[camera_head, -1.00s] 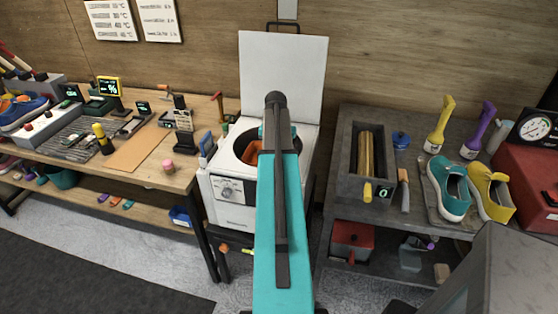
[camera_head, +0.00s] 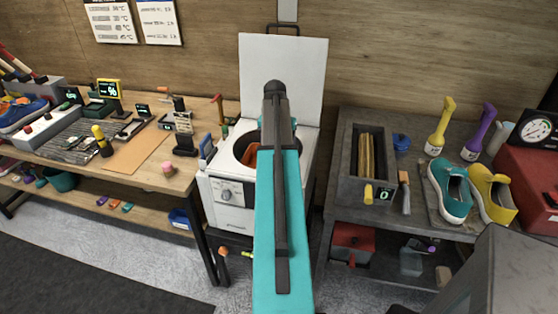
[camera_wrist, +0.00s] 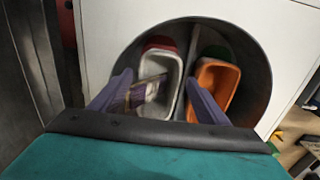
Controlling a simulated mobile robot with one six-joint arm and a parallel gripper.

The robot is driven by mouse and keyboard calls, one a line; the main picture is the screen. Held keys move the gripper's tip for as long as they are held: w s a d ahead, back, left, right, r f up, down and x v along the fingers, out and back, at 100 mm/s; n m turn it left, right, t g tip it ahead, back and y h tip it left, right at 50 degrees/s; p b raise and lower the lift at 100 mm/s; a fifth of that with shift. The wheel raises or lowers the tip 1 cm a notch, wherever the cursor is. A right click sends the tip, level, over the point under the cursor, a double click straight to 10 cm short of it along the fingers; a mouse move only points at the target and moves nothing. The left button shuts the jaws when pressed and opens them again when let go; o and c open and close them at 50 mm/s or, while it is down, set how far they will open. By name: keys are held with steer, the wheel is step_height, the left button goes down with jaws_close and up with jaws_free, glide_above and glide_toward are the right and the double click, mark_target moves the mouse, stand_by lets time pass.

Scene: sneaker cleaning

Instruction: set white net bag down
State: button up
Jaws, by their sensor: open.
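A pale, open-topped thing, which looks like the white net bag (camera_wrist: 150,98), is in the left half of a round drum in the wrist view. Something striped purple and brown shows in it. The drum belongs to the white washer (camera_head: 229,192), whose lid (camera_head: 282,75) stands up. My gripper (camera_wrist: 157,78) has two purple fingers spread apart at the drum's mouth, one on each side of the pale thing. I cannot tell whether they touch it. In the head view my arm hides the gripper and most of the drum.
An orange container (camera_wrist: 214,84) lies in the drum's right half, past a grey divider (camera_wrist: 186,75). Red and green edges show behind. A crowded workbench (camera_head: 140,152) is left of the washer. A grey table (camera_head: 338,175) with shoes is on the right.

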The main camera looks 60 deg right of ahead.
step_height(320, 180, up, 8)
steer(key=b, duration=0.1)
steer(key=shift+w, duration=0.15)
steer(key=shift+a+f, duration=0.1)
stand_by(0.9)
